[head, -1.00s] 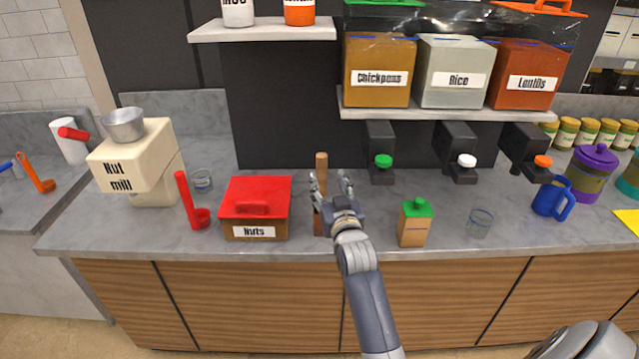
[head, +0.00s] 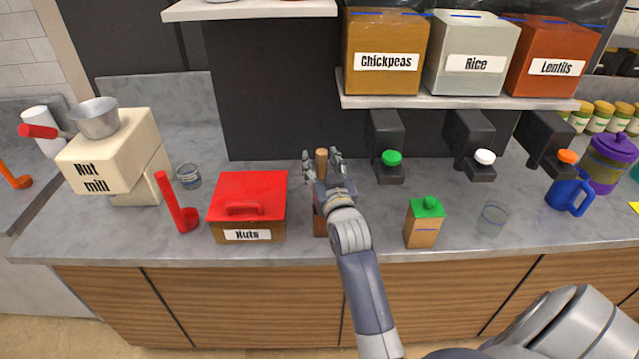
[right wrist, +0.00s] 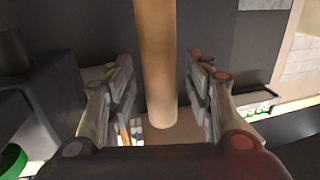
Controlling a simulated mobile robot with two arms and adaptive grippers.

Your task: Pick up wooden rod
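The wooden rod (head: 321,160) stands upright on the counter beside the nuts box, with its top showing between the fingers of my right gripper (head: 322,163) in the head view. Its lower part is partly hidden by the gripper and wrist; a reddish-brown piece shows there. In the right wrist view the rod (right wrist: 158,65) runs between the two open fingers, with a gap on each side. The right gripper (right wrist: 155,95) is open around the rod and not closed on it. My left gripper is not in view.
The red-lidded nuts box (head: 248,205) stands just left of the rod. A green-capped carton (head: 424,226) and a glass (head: 492,219) stand to the right. Some counter (head: 375,215) is clear right of my wrist.

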